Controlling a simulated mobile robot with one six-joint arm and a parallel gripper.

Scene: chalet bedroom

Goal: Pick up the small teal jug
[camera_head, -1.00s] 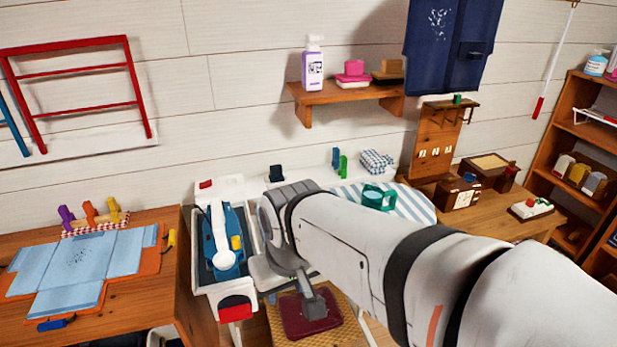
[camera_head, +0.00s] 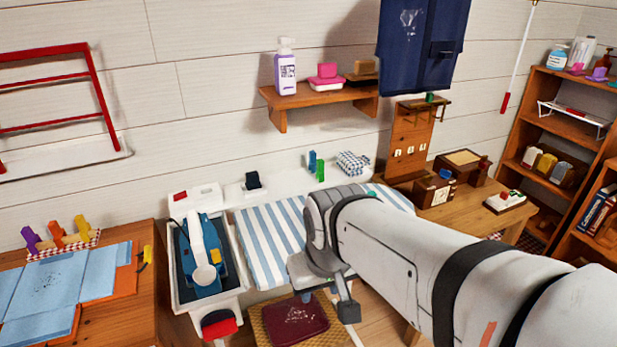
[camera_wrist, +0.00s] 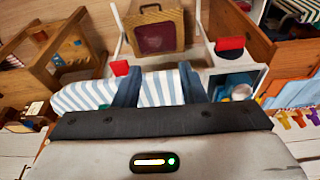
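The small teal jug is mostly hidden in the head view, where my arm covers its place on the striped ironing board (camera_head: 268,243). A small teal bit (camera_head: 371,193) shows just above the arm and seems to be part of it. I cannot make out the jug clearly in the wrist view. My gripper (camera_wrist: 159,78) is open and empty, with its two dark blue fingers apart over the striped board.
A white unit with a blue item (camera_head: 205,255) stands left of the board. A wall shelf (camera_head: 320,97) with a lotion bottle (camera_head: 285,68) is above. A wooden table (camera_head: 470,208) with boxes is at right. A stool with a dark red pad (camera_head: 295,318) is in front.

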